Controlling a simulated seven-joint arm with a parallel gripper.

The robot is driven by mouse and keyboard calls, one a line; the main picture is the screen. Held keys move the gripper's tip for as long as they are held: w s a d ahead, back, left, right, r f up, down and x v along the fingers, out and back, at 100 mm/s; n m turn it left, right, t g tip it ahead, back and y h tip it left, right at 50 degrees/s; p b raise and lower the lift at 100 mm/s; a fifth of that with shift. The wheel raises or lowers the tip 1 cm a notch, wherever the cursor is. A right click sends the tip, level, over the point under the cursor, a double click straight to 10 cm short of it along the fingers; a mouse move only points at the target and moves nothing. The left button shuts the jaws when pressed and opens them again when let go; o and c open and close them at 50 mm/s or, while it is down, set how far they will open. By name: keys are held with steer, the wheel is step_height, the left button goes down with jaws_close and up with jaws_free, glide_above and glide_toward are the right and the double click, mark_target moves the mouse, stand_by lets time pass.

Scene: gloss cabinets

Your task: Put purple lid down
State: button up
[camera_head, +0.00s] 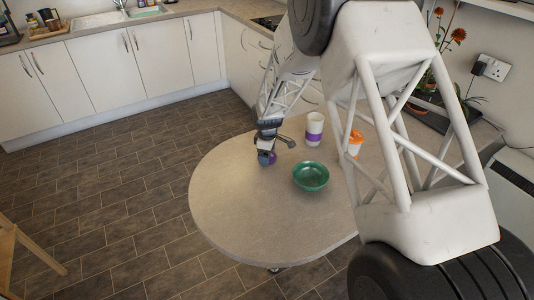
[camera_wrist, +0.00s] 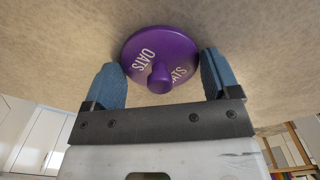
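The purple lid (camera_wrist: 165,45) is a round disc with white lettering that reads "OATS" and a knob facing the wrist camera. I cannot tell whether the lid touches the tabletop.
The round-ended table (camera_head: 235,205) is bare at its front left. A green bowl (camera_head: 311,176) stands right of my gripper. Behind it are a white cup with a purple band (camera_head: 314,128) and an orange-and-white container (camera_head: 355,143), partly behind my arm.

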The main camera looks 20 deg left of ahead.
steer(key=shift+o, duration=1.4)
steer(key=shift+r, duration=0.1)
step_height(320, 180, up, 12)
stand_by(0.4)
